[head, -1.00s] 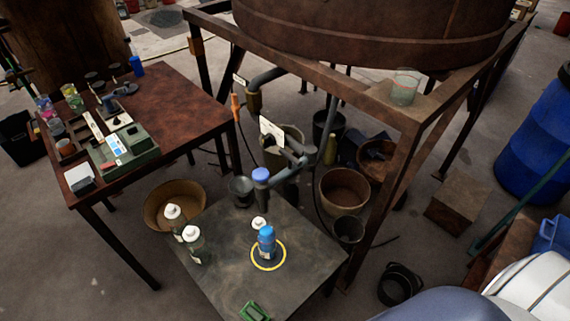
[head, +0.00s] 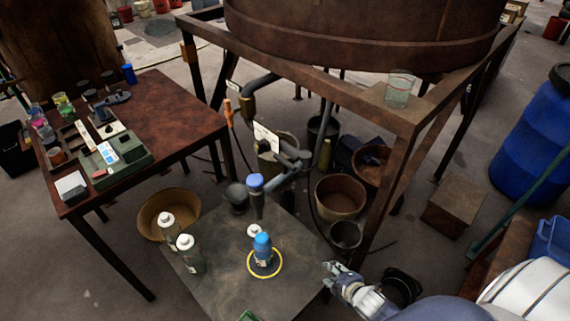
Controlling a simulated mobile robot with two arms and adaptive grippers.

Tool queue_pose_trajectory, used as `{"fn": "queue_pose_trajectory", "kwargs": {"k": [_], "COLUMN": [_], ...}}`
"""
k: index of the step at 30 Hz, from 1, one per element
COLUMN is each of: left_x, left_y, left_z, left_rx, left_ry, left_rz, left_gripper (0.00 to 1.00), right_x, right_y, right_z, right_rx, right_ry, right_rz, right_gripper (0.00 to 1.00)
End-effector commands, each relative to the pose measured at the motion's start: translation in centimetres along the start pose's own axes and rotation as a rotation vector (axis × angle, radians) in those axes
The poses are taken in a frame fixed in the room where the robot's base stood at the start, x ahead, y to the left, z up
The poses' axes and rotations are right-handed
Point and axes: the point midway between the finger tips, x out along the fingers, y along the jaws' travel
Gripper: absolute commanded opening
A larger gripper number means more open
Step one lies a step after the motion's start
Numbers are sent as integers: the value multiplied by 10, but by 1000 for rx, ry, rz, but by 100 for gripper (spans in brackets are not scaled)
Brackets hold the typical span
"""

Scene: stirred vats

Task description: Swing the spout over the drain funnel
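The spout (head: 257,203) is a grey pipe with a blue collar at its bend. It comes off the valve pipework under the vat, and its outlet hangs above the dark low table, just behind the white-capped and blue bottles. Two dark funnel-like vessels show: one (head: 237,197) left of the spout and one (head: 345,235) to its right. I cannot tell which is the drain funnel. The spout outlet is over neither. My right gripper (head: 329,276) is at the table's right edge, fingers apart and empty, clear of the spout. My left gripper is not in view.
The low table (head: 215,277) carries a blue bottle (head: 262,248) in a yellow ring and white-capped bottles (head: 189,254) at left. The vat frame's rusty leg (head: 382,195) stands right of the spout.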

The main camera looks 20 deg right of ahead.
Motion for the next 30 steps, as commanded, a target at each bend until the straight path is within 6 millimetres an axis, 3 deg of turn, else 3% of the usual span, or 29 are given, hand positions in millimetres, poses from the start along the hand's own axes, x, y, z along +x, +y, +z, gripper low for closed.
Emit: {"fn": "queue_pose_trajectory", "kwargs": {"k": [1,6,9,12,16,21,30], "left_x": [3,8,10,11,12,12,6], "left_y": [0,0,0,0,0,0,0], "left_z": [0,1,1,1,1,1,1], "left_rx": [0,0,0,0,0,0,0], "left_ry": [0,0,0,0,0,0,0], "left_rz": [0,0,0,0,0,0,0], "left_gripper": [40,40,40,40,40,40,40], "right_x": [-3,-35,-54,-74,-97,-113,-100], "right_y": [42,168,220,260,293,311,329], "right_z": [-6,-38,-50,-62,-77,-87,-101], "right_rx": [-126,-590,-889,-1164,-1431,-1597,-1618], "right_ry": [25,55,37,-1,-62,-115,-127], "right_rz": [80,350,513,669,830,934,949], "right_gripper": [36,36,36,36,36,36,36]}}
